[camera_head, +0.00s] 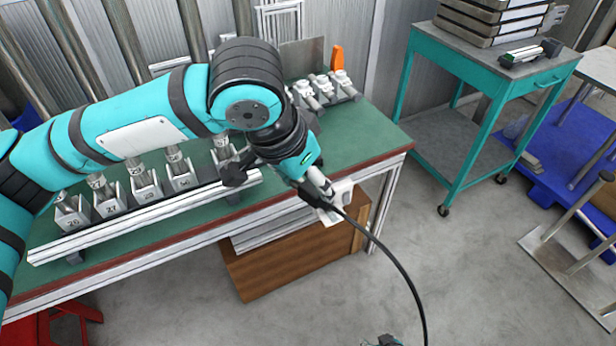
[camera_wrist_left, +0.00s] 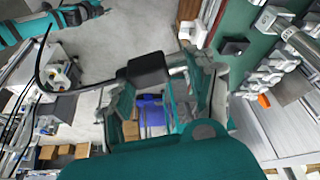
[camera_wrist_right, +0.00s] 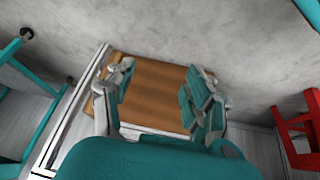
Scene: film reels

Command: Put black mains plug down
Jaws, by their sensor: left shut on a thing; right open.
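The black mains plug (camera_head: 311,195) is in my left gripper (camera_head: 318,190), held out past the front right edge of the green bench (camera_head: 365,140). Its black cable (camera_head: 402,270) hangs down to the floor side of the head view. In the left wrist view the plug (camera_wrist_left: 148,70) is a black block between the fingers of my left gripper (camera_wrist_left: 160,85), with the cable curving off to the left. My right gripper (camera_wrist_right: 158,95) is open and empty in the right wrist view, above the floor and facing a brown wooden box.
A long pale rack (camera_head: 150,215) with several numbered holders stands along the bench front. The wooden box (camera_head: 290,260) is under the bench. A teal trolley (camera_head: 480,75) with stacked trays stands at right. Open grey floor (camera_head: 470,270) lies in front.

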